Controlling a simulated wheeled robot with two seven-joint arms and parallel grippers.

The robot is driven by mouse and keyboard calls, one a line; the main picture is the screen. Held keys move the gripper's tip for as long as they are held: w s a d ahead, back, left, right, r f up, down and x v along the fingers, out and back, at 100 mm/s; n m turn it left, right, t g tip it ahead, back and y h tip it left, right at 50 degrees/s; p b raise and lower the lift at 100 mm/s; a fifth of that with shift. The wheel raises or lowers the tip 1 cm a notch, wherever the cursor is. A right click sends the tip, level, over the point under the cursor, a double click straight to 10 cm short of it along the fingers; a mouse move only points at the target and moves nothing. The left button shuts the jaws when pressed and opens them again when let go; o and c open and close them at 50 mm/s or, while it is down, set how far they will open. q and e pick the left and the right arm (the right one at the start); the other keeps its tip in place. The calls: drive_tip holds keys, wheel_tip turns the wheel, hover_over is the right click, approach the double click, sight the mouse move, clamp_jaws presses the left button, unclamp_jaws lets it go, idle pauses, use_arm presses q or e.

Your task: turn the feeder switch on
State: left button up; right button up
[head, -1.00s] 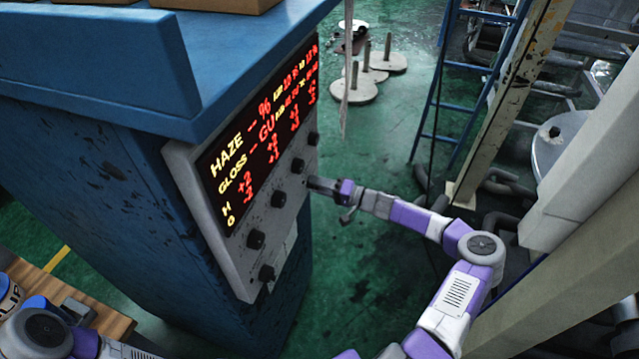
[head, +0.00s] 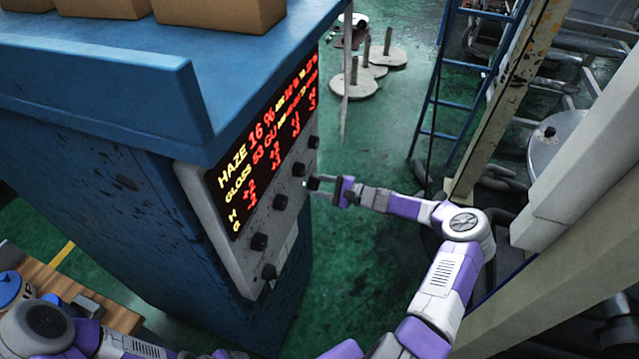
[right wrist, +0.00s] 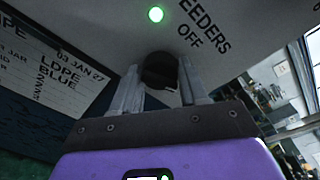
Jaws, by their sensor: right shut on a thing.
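The feeder switch (right wrist: 158,70) is a dark round knob on the grey control panel (head: 222,248). Beside it the right wrist view shows the lettering "FEEDERS" and "OFF" and a lit green lamp (right wrist: 155,14). In the head view the knob (head: 313,184) sits at the panel's right side. My right gripper (head: 318,188) reaches it from the right. In the right wrist view its two fingers (right wrist: 159,76) stand on either side of the knob, shut on it. The knob's pointer direction is hard to tell. My left arm shows at bottom left; its gripper is out of view.
Other dark knobs (head: 281,202) line the panel below a lit red and yellow display (head: 262,140). The blue cabinet (head: 130,200) fills the left. A blue ladder (head: 437,95) and beige posts (head: 575,165) stand to the right. Green floor lies open between.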

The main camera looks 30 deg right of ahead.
drive_tip(key=shift+m+p, duration=0.3)
drive_tip(key=shift+m, duration=1.4)
drive_tip(key=o, duration=1)
drive_tip(key=v, duration=0.7)
drive_tip(key=shift+s+d, duration=0.15)
drive_tip(key=shift+d, duration=0.15)
